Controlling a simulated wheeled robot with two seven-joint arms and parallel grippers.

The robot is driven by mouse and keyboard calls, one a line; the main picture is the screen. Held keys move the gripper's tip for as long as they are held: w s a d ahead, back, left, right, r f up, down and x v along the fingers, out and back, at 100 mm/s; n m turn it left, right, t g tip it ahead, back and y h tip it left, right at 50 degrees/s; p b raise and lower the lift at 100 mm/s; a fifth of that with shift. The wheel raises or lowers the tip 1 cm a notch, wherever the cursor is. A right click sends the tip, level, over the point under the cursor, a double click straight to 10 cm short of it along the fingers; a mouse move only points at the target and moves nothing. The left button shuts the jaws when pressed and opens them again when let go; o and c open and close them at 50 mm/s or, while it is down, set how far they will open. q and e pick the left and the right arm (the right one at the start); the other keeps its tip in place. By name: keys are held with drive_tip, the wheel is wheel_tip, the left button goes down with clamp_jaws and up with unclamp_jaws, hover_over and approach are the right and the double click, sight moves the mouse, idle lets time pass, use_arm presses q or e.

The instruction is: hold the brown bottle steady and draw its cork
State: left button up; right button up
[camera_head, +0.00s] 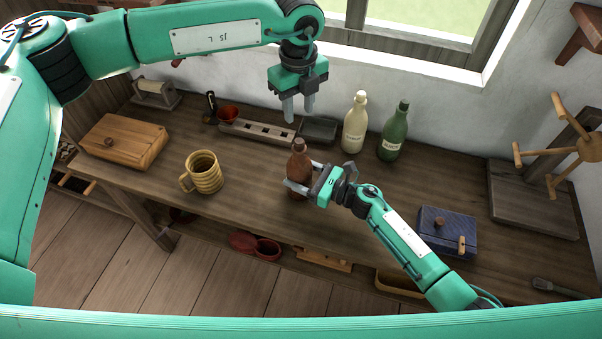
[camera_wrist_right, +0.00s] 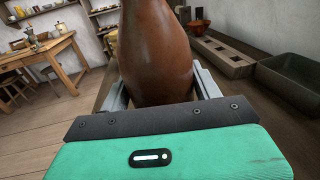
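The brown bottle (camera_head: 298,166) stands upright on the workbench, in the middle of the head view. Its top (camera_head: 299,142) is a similar brown, so I cannot clearly tell the cork from the neck. My right gripper (camera_head: 305,178) comes from the right, with one finger on each side of the bottle's body, and appears shut on it. The right wrist view shows the bottle (camera_wrist_right: 158,50) large between the two fingers, its top cut off. My left gripper (camera_head: 299,108) hangs above and behind the bottle, pointing down, its fingers apart and empty.
A cream bottle (camera_head: 354,124) and green bottle (camera_head: 393,133) stand behind right. A slotted wooden rack (camera_head: 257,132) and dark tray (camera_head: 318,130) lie behind. A yellow mug (camera_head: 204,174) and wooden box (camera_head: 125,142) are left; a blue box (camera_head: 446,231) and pegged stand (camera_head: 535,199) right.

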sight(299, 140)
drive_tip(key=c, duration=0.4)
use_arm(q)
drive_tip(key=shift+o, duration=0.2)
drive_tip(key=shift+o, duration=1.2)
wheel_tip(299, 140, down, 9)
drive_tip(key=n, duration=0.4)
drive_tip(key=shift+f+n, duration=0.15)
drive_tip(key=shift+n, duration=0.25)
clamp_jaws()
